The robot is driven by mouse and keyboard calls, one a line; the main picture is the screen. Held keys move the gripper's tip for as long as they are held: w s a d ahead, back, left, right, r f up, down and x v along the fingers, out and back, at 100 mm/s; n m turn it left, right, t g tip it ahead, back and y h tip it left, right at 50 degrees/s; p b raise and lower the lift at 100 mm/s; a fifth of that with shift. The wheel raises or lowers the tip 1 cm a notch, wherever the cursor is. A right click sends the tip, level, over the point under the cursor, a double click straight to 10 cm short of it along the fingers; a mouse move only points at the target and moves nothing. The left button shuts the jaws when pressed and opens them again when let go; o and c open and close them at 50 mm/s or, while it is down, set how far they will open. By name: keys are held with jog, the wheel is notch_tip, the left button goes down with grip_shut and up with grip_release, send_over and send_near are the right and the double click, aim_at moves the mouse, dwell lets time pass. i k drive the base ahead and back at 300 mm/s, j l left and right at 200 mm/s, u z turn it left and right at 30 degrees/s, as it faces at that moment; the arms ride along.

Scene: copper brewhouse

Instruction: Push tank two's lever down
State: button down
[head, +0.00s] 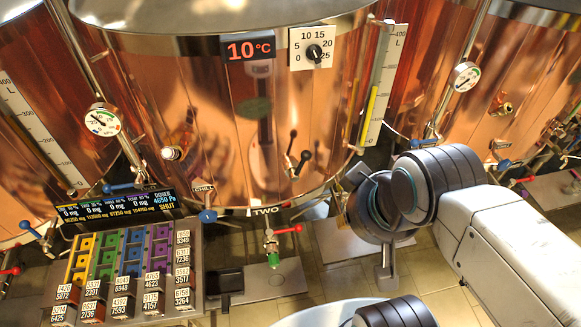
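Tank two is the big copper tank (215,110) in the middle, with a "TWO" label (265,210) at its lower edge. On its lower front is a small lever (304,157) with a black ball knob. The knob sits up and to the right of its mount, and a dark reflection shows in the copper above. Below the label is a valve (270,245) with a red handle pointing right. My gripper (373,225) is to the right of the lever, apart from it. The wrist partly hides its fingers, so I cannot tell how far open they are.
A red "10°C" display (249,47) and a white dial (313,48) are on the tank's upper front. A dosing panel (120,270) with coloured slots stands at the lower left. A blue-handled valve (208,216) is left of the label. Copper tanks flank both sides.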

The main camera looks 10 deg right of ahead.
aim_at(306, 155)
jog(key=j+u, duration=0.25)
jog(key=u, duration=0.15)
jog(key=i+j+u, duration=0.15)
jog(key=u, duration=0.3)
jog(key=i+j+u, duration=0.15)
jog(key=u, duration=0.25)
jog(key=i+j+u, duration=0.15)
jog(key=u, duration=0.3)
jog(key=i+j+u, duration=0.15)
jog(key=u, duration=0.25)
